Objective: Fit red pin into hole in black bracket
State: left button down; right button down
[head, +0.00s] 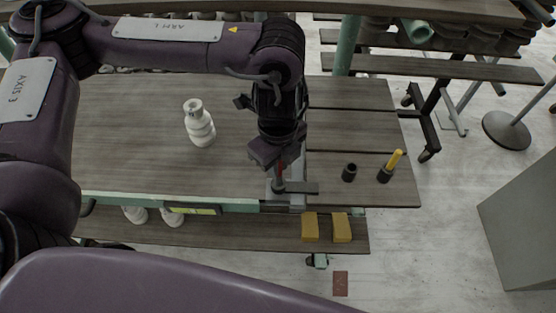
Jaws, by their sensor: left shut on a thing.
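The red pin (281,168) shows as a thin red piece below the jaws of my left gripper (277,160), which is shut on it. The gripper hangs over the table's front part, pointing down. A flat dark piece that looks like the black bracket (304,188) lies just below and right of the pin, near the table's front edge. Its hole cannot be made out, and I cannot tell whether the pin touches it. A grey part (297,172) stands beside the pin, partly hidden by the gripper. My right gripper is not in view.
A small black cylinder (349,173) and a black holder (384,175) with a yellow pin (395,160) stand to the right. Two yellow blocks (310,227) (342,228) sit on the lower shelf.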

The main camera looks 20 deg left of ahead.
pick_arm(q)
jog(key=shift+f+b, duration=1.2)
jog(key=shift+f, duration=0.75)
jog(key=c, duration=1.3)
grip_release()
jog(key=shift+c, duration=0.2)
notch_tip(320, 180, up, 8)
jog(key=shift+f+p, duration=0.1)
jog(key=shift+p, duration=0.2)
